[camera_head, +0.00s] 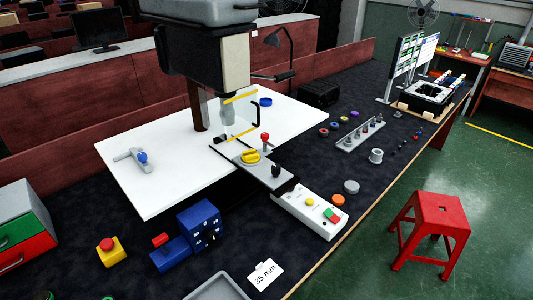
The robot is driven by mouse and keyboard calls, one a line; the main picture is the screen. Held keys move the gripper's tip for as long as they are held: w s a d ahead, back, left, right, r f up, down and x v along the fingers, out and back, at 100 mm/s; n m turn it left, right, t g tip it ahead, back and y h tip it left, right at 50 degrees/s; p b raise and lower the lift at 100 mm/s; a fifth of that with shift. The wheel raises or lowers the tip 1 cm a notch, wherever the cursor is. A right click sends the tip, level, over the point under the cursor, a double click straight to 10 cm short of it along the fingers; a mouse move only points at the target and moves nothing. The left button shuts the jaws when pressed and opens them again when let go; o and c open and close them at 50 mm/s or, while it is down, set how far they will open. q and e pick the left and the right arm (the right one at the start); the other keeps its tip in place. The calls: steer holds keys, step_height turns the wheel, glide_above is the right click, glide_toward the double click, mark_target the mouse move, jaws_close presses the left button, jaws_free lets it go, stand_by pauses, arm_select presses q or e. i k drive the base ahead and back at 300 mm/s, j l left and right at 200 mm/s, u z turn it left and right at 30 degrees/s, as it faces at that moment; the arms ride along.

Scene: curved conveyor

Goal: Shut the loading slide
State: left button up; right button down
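The loading slide appears to be the flat grey plate (238,151) under the machine head (208,55). It carries a yellow knob (250,156) and a red-topped pin (265,142). A black knob (276,171) stands near its outer end. The plate sticks out past the edge of the white base plate (175,175), towards the grey control box (311,211). A clear guard with yellow edges (241,96) hangs above its inner end. Neither of my grippers is in view.
A blue switch box (199,225) and a yellow emergency-stop box (110,251) stand at the front left. A grey lever (131,159) lies on the white plate. A rack of small pegs (360,134) is to the right. A red stool (432,230) stands on the floor.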

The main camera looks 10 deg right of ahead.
mark_target(271, 174)
steer(key=l+u, duration=0.5)
steer(key=l, duration=0.2)
steer(key=k+l+u, duration=0.15)
steer(key=l+u, duration=0.3)
steer(key=l, duration=0.2)
